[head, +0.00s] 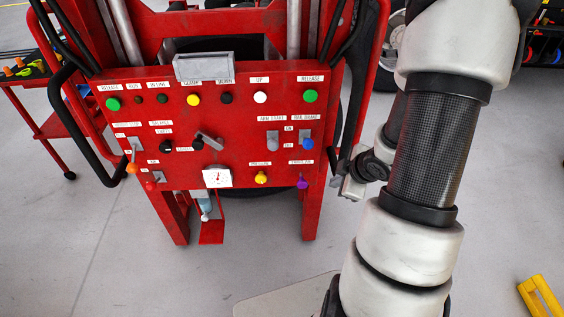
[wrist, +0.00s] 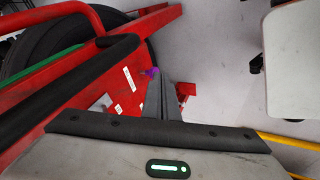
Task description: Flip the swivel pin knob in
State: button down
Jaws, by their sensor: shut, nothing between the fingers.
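The small purple knob (head: 302,182), which I take for the swivel pin knob, is at the lower right of the red control panel (head: 235,150), under a white label too small to read surely. My gripper (head: 337,182) is to the right of the knob in the head view, past the panel's right edge, apart from it. In the wrist view my gripper's fingers (wrist: 159,88) are closed together and empty. The purple knob (wrist: 152,72) shows just beyond their tips, partly hidden by them. I cannot tell whether they touch it.
A yellow knob (head: 261,177), a gauge (head: 217,178) and two switches are nearby on the panel. A red frame with black hoses and a black bar (wrist: 80,75) runs close to my gripper on the left.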

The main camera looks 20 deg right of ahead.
aim_at(302, 179)
jog(key=a+f+n+y, duration=0.1)
jog(key=a+f, duration=0.1)
jog(key=a+f+n+y, duration=0.1)
jog(key=f, duration=0.1)
jog(key=shift+a+t, duration=0.3)
jog(key=shift+a, duration=0.05)
jog(key=shift+f+b, duration=0.1)
jog(key=shift+b, duration=0.2)
jog(key=w+f+b, duration=0.3)
jog(key=w+f, duration=0.4)
jog(key=w, duration=0.2)
jog(key=shift+w+a+f, duration=0.25)
jog(key=shift+a+f, duration=0.15)
jog(key=shift+a, duration=0.05)
